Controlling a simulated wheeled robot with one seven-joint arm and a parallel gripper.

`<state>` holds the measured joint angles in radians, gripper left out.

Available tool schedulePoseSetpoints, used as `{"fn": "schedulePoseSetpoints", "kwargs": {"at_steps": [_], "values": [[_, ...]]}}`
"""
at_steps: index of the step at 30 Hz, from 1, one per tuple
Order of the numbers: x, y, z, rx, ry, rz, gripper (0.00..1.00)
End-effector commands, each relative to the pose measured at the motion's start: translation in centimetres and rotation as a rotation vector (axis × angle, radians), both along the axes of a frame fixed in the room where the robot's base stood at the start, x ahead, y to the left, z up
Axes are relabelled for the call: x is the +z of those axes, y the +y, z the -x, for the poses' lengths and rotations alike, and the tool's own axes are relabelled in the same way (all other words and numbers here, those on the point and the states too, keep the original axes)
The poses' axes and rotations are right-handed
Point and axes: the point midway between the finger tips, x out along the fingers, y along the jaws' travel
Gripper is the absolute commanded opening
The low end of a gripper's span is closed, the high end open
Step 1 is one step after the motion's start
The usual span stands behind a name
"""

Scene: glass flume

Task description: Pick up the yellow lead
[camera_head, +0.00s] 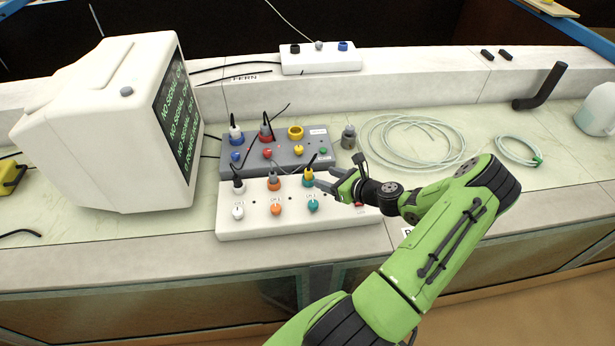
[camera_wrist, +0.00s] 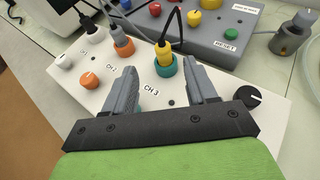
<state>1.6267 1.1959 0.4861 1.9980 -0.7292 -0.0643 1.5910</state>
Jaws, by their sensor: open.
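The yellow lead (camera_head: 308,175) is a yellow plug with a black cable, standing in the teal socket of the white box (camera_head: 248,222). In the wrist view the yellow lead (camera_wrist: 165,52) stands upright in the teal ring (camera_wrist: 166,69) marked CH 3. My gripper (camera_head: 325,181) is just right of the lead in the head view. In the wrist view my gripper (camera_wrist: 160,75) is open, with one finger on each side of the lead's socket. The jaws hold nothing.
An orange-socket plug (camera_wrist: 121,40) stands left of the lead, and a black-topped plug (camera_head: 238,184) further left. The grey box (camera_head: 285,150) with plugs and a yellow ring (camera_head: 296,132) is behind. A monitor (camera_head: 100,120) stands left; coiled tubing (camera_head: 415,135) lies right.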

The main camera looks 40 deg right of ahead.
Motion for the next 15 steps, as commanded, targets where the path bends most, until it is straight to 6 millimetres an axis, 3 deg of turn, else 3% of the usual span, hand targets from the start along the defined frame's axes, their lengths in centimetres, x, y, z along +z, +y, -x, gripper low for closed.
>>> {"fn": "schedulePoseSetpoints", "kwargs": {"at_steps": [4, 11, 15], "values": [[-1.6, 0.4, -3.5, 0.004, -0.001, 0.001, 0.57], [-2.6, 0.4, -6.4, 0.001, 0.0, 0.002, 0.57], [-3.5, 0.5, -9.0, 0.003, 0.0, 0.002, 0.57]]}}
